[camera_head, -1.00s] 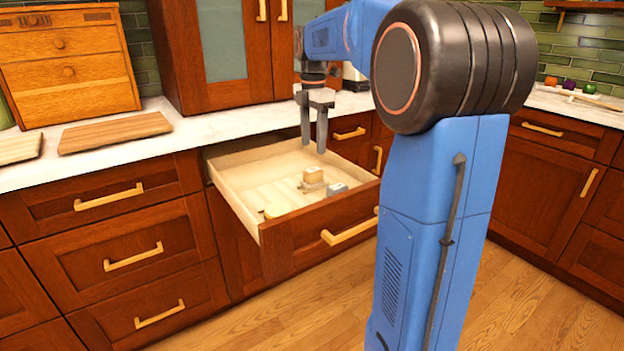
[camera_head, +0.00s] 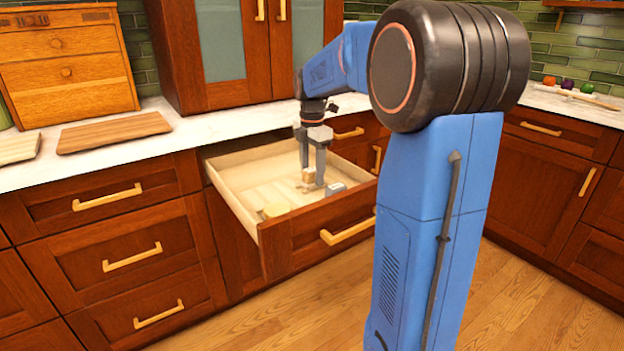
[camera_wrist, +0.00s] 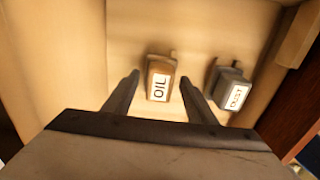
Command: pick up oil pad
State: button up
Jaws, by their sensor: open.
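The oil pad (camera_wrist: 160,79) is a small tan block with a white label reading OIL, lying in the open drawer (camera_head: 240,200). It also shows in the head view (camera_head: 308,174), partly covered by my fingers. My gripper (camera_wrist: 160,80) is open and points down into the drawer. In the wrist view its two fingers stand on either side of the oil pad, with a gap visible on each side. In the head view my gripper (camera_head: 313,183) is low, at about the pad's height. I cannot tell whether either finger touches it.
A grey block with a white label (camera_wrist: 234,96) lies just right of the oil pad, close to the right finger. Cutting boards (camera_head: 115,132) lie on the counter.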

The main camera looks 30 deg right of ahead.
aim_at(312, 169)
jog(key=shift+c, duration=0.4)
jog(key=c, duration=1.1)
jog(key=shift+r, duration=0.15)
notch_tip(312, 169, up, 10)
jog(key=shift+f, duration=0.1)
jog(key=shift+o, duration=0.6)
